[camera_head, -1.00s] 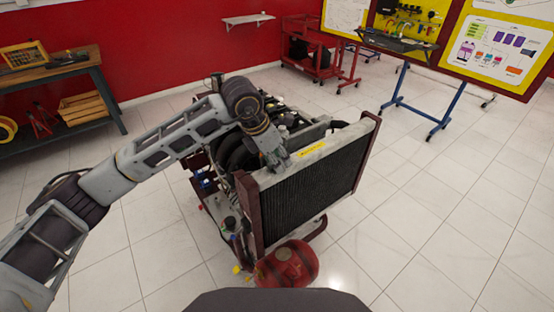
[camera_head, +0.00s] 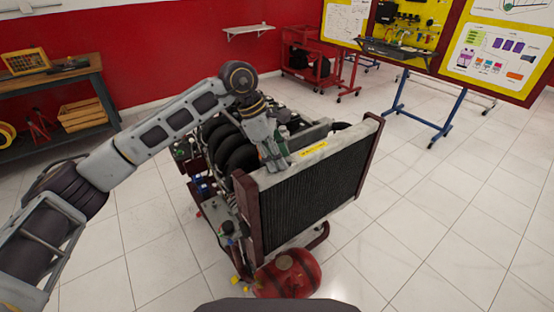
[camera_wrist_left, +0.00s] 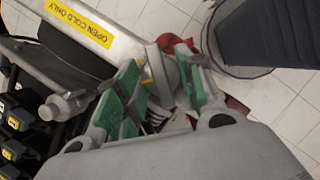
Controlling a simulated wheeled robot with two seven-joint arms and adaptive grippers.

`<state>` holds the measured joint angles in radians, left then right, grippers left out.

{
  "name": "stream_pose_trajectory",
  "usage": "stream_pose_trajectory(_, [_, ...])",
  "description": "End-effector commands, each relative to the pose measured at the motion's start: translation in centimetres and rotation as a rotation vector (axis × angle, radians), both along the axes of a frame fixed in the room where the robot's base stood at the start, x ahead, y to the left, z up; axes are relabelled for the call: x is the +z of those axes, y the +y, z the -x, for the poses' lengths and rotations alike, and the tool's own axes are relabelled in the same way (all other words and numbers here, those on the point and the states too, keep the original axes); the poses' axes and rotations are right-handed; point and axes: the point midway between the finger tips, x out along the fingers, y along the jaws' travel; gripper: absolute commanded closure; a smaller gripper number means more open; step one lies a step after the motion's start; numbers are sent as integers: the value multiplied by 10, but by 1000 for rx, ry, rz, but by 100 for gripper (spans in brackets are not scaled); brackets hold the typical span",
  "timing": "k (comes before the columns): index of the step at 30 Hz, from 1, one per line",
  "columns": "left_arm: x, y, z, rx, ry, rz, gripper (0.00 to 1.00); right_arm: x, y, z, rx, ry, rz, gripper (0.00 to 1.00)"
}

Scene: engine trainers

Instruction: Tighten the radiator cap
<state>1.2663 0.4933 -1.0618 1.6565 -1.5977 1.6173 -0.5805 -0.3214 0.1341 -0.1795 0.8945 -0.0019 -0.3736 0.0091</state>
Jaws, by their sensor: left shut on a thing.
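The radiator (camera_head: 312,195) stands upright at the front of the engine trainer, with a dark finned core and a silver top tank. A yellow label (camera_head: 314,149) on that tank reads "OPEN COLD ONLY" in the left wrist view (camera_wrist_left: 78,22). My left gripper (camera_head: 277,164) reaches down onto the left end of the tank. In the left wrist view its green-padded fingers (camera_wrist_left: 165,88) are closed around a small greyish piece, apparently the radiator cap (camera_wrist_left: 163,72). The fingers hide most of the cap, so its seating cannot be told. My right gripper is not in view.
A red tank (camera_head: 288,273) lies on the floor before the radiator. Black engine parts (camera_head: 232,150) are close behind my gripper. A workbench (camera_head: 60,85) is at left, a blue-legged stand (camera_head: 432,100) at back right. The tiled floor at right is clear.

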Motion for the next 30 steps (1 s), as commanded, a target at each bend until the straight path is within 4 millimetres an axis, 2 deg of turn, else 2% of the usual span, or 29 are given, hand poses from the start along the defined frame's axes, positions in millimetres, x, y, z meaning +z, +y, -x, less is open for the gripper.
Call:
stream_pose_trajectory(21, [0, -2, -3, -537, 0, -1, 86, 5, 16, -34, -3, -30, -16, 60])
stream_pose_trajectory(30, [0, -2, -4, -735, 0, -1, 86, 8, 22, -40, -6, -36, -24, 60])
